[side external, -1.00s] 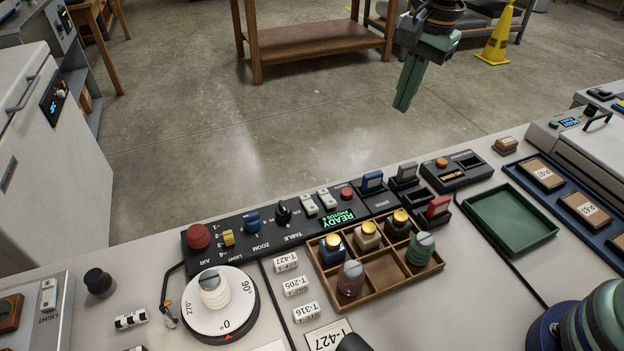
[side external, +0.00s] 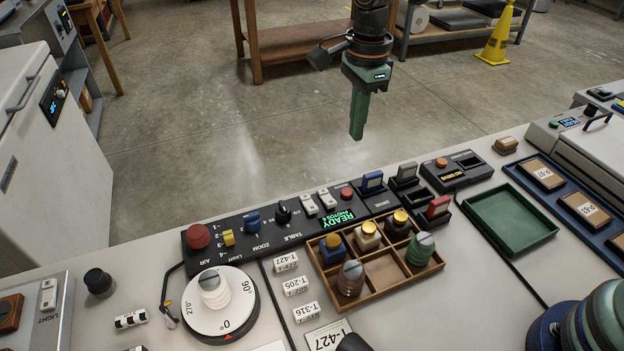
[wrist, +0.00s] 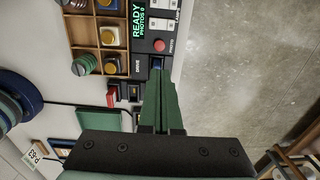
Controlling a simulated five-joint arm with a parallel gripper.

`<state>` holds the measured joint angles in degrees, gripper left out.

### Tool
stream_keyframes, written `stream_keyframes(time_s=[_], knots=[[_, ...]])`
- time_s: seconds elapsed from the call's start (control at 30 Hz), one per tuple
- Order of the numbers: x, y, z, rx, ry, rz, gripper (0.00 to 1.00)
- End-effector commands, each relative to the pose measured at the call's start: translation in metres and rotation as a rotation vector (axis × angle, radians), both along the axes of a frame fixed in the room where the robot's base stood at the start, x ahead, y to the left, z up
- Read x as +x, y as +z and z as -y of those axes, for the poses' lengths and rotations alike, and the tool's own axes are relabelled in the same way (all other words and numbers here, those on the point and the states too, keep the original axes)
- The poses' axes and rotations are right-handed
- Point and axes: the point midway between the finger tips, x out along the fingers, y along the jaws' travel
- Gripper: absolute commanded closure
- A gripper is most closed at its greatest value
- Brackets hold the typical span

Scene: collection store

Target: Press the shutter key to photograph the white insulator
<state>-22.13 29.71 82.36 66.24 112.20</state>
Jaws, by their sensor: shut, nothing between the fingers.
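The white insulator (side external: 214,290) stands upright on the round white turntable (side external: 240,318) at the left of the bench. A small red round button (side external: 346,193) sits at the right end of the black control panel (side external: 268,238). In the wrist view the red button (wrist: 159,45) has a small label beside it that seems to read PHOTO. The green display (side external: 337,220) reads READY. My gripper (side external: 356,137) is shut and empty, pointing down in the air beyond the panel's far edge. In the wrist view its fingertips (wrist: 157,72) appear just below the button, touching nothing visible.
A larger red knob (side external: 198,236) and several switches share the panel. Blue, dark and red-topped blocks (side external: 438,207) stand right of it. A wooden divided tray (side external: 398,280) holds several insulators. A green tray (side external: 512,220) is empty. The air around my gripper is clear.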

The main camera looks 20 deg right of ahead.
Motion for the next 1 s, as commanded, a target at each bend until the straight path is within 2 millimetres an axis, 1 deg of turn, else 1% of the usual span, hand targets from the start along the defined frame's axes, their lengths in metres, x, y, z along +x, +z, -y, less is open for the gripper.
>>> stream_keyframes(time_s=[0.17, 0.5, 0.63, 0.8, 1.0], knots=[[-0.001, -0.023, 0.0, -0.002, 0.001, -0.006, 1.0], [0.001, -0.09, -0.001, -0.002, 0.001, -0.005, 1.0], [0.001, -0.111, -0.002, -0.002, 0.001, -0.005, 1.0], [0.002, -0.13, -0.002, -0.001, 0.001, -0.002, 1.0], [0.002, -0.137, -0.003, 0.0, 0.001, -0.001, 1.0]])
